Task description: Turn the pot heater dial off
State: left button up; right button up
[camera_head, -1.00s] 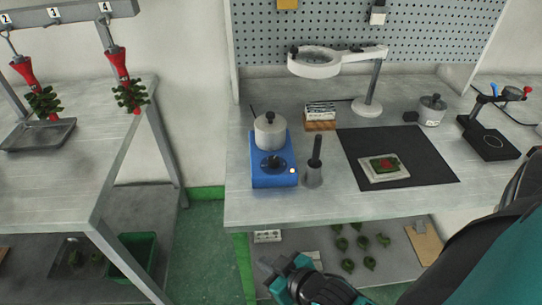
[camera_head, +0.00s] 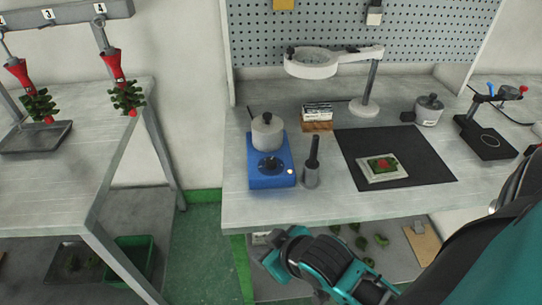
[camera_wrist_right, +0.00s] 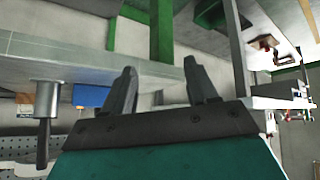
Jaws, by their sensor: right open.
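The blue pot heater (camera_head: 259,181) stands near the left end of the bench, with a grey lidded pot (camera_head: 267,134) on its back part. Its round black dial (camera_head: 270,165) is on the top in front of the pot, and a small yellowish light (camera_head: 290,171) shows beside it. The dial's setting is too small to read. My right gripper (camera_head: 264,250) is in front of the bench edge, below the heater and apart from it. In the right wrist view my gripper (camera_wrist_right: 160,76) is open and empty; the blue heater (camera_wrist_right: 90,97) shows upside down, partly hidden. My left gripper is not in view.
A grey holder with a dark handle (camera_head: 311,172) stands just right of the heater. A magnifier lamp (camera_head: 312,66), black mat (camera_head: 425,167) and small grey pot (camera_head: 429,110) are farther right. The bench front edge (camera_head: 370,218) lies between my gripper and the heater.

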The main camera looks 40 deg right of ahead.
jog(key=w+a+r+n+t+y, duration=0.15)
jog(key=w+r+n+t, duration=0.25)
jog(key=w+r+t, duration=0.5)
jog(key=w+a+r+n+t+y, duration=0.1)
jog(key=w+a+r+n+t, duration=0.2)
jog(key=w+r, duration=0.8)
jog(key=s+a+r+n+g+y, duration=0.25)
jog(key=a+n+g+y, duration=0.4)
jog(key=n, duration=0.55)
jog(key=s+a+r+n+g+y, duration=0.2)
jog(key=a+r+n+g+y, duration=0.25)
jog(key=n+y, duration=0.5)
jog(key=n+g+h, duration=0.6)
jog(key=g+h, duration=0.3)
jog(key=h, duration=1)
send_near(271, 160)
jog(key=shift+n, duration=0.25)
notch_tip(271, 160, down, 9)
jog(key=shift+r, duration=0.2)
